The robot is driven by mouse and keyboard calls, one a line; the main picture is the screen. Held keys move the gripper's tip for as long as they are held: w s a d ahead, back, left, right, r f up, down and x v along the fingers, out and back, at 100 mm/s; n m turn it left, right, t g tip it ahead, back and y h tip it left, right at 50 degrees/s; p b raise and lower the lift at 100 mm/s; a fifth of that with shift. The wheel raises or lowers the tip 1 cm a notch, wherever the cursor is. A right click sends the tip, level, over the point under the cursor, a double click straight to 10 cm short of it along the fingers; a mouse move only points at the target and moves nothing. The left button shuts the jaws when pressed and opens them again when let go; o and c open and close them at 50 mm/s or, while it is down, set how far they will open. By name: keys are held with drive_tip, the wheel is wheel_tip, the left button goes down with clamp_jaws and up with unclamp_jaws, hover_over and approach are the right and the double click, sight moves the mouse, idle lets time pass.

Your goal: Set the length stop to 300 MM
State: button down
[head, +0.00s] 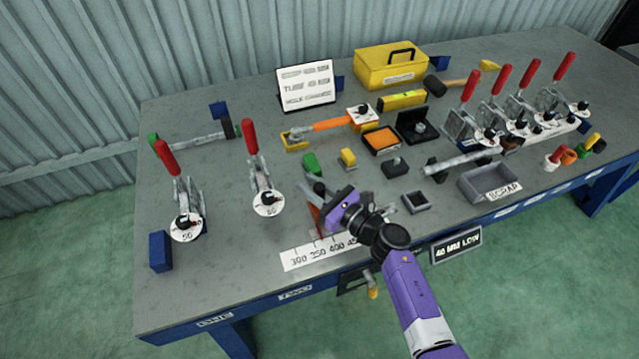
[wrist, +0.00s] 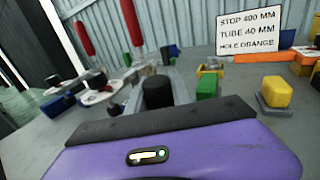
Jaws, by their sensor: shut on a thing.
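My gripper (head: 330,208) is at the front of the bench, just behind the white length scale (head: 312,254), shut on the length stop. In the wrist view the stop's dark knob (wrist: 157,92) and grey metal part rise just beyond my gripper's purple body (wrist: 170,150); the fingertips are hidden there. A reddish part of the stop (head: 316,217) shows beside my gripper, with a red pointer near the 350 mark; the exact reading is unclear. The scale's 300 mark is at its left, and my arm covers its right end. A sign (wrist: 247,32) reads "STOP 400 MM, TUBE 40 MM, HOLE ORANGE".
Two red-handled toggle clamps (head: 182,195) (head: 264,180) stand left of my gripper. A green block (head: 310,163) and a yellow block (head: 348,158) lie behind it. A small grey tray (head: 415,202) and the scrap bin (head: 470,182) are to the right.

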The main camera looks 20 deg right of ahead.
drive_tip(key=shift+a, duration=0.45)
drive_tip(key=c, duration=1.1)
unclamp_jaws()
drive_tip(key=shift+s+d, duration=0.1)
drive_tip(key=shift+d, duration=0.05)
drive_tip(key=v, duration=0.6)
drive_tip(key=shift+s+d+b, duration=0.15)
drive_tip(key=shift+s+b, duration=0.15)
drive_tip(key=shift+s, duration=0.05)
drive_tip(key=shift+s+d, duration=0.2)
drive_tip(key=shift+s, duration=0.2)
drive_tip(key=shift+c, duration=0.5)
